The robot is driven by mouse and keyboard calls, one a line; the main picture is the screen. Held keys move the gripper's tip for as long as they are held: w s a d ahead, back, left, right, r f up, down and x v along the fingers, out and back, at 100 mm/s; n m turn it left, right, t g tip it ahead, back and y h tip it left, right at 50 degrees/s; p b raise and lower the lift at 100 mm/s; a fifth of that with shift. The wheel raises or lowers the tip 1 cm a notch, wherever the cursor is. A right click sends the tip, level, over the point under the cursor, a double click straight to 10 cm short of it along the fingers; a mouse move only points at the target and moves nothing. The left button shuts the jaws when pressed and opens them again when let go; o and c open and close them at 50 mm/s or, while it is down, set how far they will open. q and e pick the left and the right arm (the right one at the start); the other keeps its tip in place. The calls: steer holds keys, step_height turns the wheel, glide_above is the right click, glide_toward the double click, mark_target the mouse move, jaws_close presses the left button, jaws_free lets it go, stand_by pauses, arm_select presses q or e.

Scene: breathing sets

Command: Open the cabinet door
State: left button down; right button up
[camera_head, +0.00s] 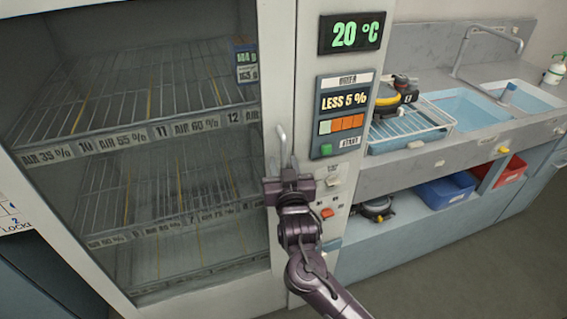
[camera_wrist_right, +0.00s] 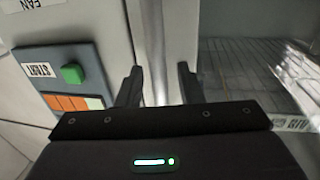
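The cabinet door (camera_head: 265,60) is a white frame around a large glass pane, and it looks closed. Its pale metal handle (camera_head: 281,138) stands upright on the door's right edge. My right gripper (camera_head: 287,165) is at the lower part of the handle, fingers pointing toward the door. In the right wrist view the two dark fingers (camera_wrist_right: 160,82) are apart, with the pale vertical strip of the door edge or handle showing between them. Whether they touch the handle I cannot tell. My left gripper is not in view.
Wire shelves (camera_head: 140,85) with number labels show behind the glass. A control panel (camera_head: 340,115) with a green button and orange keys is right of the handle. A counter with a sink (camera_head: 465,107), a wire rack (camera_head: 410,125) and blue and red bins stands further right. Grey floor (camera_head: 440,270) is clear.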

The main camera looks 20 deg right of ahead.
jaws_close()
stand_by(0.4)
